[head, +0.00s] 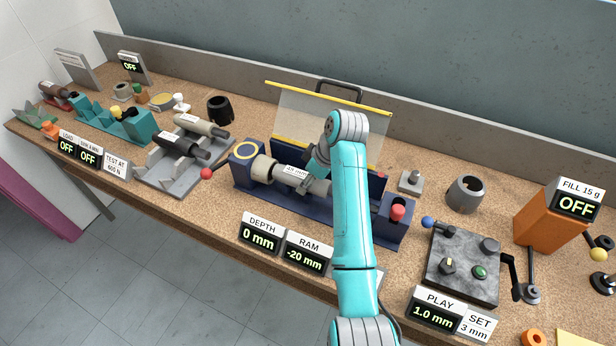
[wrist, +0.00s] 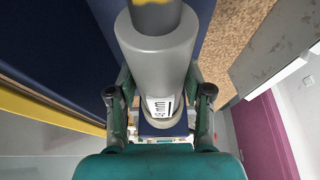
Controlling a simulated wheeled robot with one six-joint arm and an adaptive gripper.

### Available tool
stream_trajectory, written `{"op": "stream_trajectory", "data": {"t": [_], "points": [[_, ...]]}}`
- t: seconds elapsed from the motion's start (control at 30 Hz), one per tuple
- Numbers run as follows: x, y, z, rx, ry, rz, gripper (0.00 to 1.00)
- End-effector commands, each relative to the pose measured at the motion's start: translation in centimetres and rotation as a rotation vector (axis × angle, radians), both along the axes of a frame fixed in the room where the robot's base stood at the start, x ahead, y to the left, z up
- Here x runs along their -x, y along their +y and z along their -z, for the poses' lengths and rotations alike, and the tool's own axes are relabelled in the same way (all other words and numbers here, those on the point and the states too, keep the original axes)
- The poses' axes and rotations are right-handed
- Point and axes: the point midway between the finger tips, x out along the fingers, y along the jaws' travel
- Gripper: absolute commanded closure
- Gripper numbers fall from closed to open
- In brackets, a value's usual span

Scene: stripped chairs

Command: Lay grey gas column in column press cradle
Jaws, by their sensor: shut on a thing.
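The grey gas column (wrist: 158,60), with a printed white label, is between the fingers of my gripper (wrist: 160,105) in the wrist view. In the head view the column (head: 316,187) lies lengthwise along the dark blue column press (head: 390,228), its label near a beige round part (head: 262,168) at the left. My gripper (head: 312,178) is shut on it from above, and my arm hides the column's right part. I cannot tell whether the column rests in the cradle or is just above it.
A clear guard (head: 300,118) with yellow edges stands raised behind the press. A red knob (head: 398,212) is at the press's right end. A grey rack (head: 165,172) with other columns stands left. Depth (head: 262,235) and ram (head: 307,254) displays stand in front.

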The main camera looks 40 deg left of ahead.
Motion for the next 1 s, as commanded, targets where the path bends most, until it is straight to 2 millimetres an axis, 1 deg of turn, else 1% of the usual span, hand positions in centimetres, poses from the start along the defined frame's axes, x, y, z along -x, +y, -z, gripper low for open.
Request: {"op": "stream_trajectory", "data": {"t": [0.47, 1.0], "points": [[-0.03, 0.04, -0.01, -0.001, -0.002, 0.0, 1.0], [-0.02, 0.03, 0.79, -0.001, -0.001, -0.001, 1.0]]}}
